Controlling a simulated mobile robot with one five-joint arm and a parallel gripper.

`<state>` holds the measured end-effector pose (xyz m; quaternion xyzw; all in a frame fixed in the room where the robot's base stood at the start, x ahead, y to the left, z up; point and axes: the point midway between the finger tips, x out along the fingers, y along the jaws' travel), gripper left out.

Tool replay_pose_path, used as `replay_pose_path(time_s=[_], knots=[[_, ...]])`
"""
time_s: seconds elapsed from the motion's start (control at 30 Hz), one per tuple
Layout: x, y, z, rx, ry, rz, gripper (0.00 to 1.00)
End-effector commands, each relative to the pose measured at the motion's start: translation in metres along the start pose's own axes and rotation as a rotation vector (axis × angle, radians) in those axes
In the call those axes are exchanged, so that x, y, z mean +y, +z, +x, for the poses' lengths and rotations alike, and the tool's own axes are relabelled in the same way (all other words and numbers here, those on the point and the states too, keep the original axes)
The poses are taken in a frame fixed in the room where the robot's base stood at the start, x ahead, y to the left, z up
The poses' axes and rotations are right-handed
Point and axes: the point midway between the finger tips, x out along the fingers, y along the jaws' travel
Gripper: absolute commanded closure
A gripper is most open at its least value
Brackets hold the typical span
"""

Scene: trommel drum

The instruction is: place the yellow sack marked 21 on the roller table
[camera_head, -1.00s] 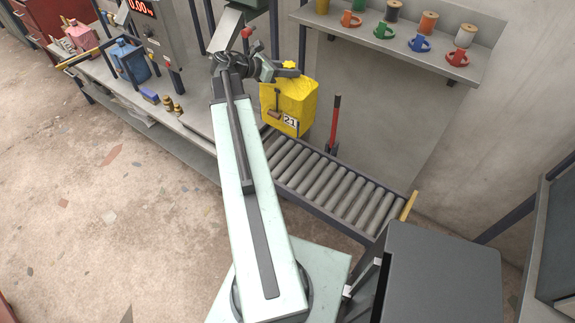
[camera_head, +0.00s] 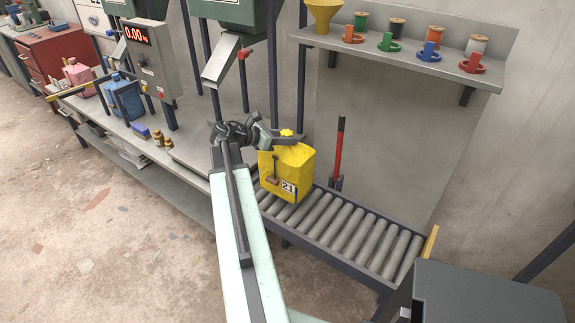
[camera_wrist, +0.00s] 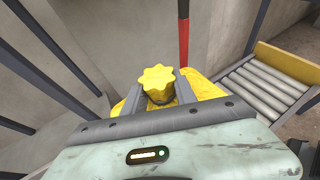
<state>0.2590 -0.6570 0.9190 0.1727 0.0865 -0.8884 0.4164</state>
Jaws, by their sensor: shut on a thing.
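The yellow sack marked 21 (camera_head: 287,176) is upright at the left end of the roller table (camera_head: 345,232). I cannot tell whether its base touches the rollers. My gripper (camera_head: 285,138) is at the top of the sack, shut on its gathered yellow neck. In the wrist view the neck (camera_wrist: 158,85) sits between the two grey fingers, with part of the sack (camera_wrist: 205,84) below. The roller table also shows in the wrist view (camera_wrist: 262,92) at the right.
A red-handled tool (camera_head: 338,150) stands just behind the roller table. A shelf (camera_head: 400,60) holds spools and coloured clips. The rollers right of the sack are clear.

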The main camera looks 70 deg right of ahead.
Motion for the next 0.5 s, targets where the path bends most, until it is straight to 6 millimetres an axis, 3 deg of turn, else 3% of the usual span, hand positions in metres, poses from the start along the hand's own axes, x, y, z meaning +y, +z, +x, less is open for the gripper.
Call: replay_pose_path(time_s=[0.03, 0.27, 0.5], knots=[[0.0, -0.017, 0.007, -0.002, 0.0, -0.001, 1.0], [0.001, -0.02, 0.008, -0.002, 0.001, -0.001, 1.0], [0.001, -0.053, 0.021, -0.002, 0.001, -0.001, 1.0]])
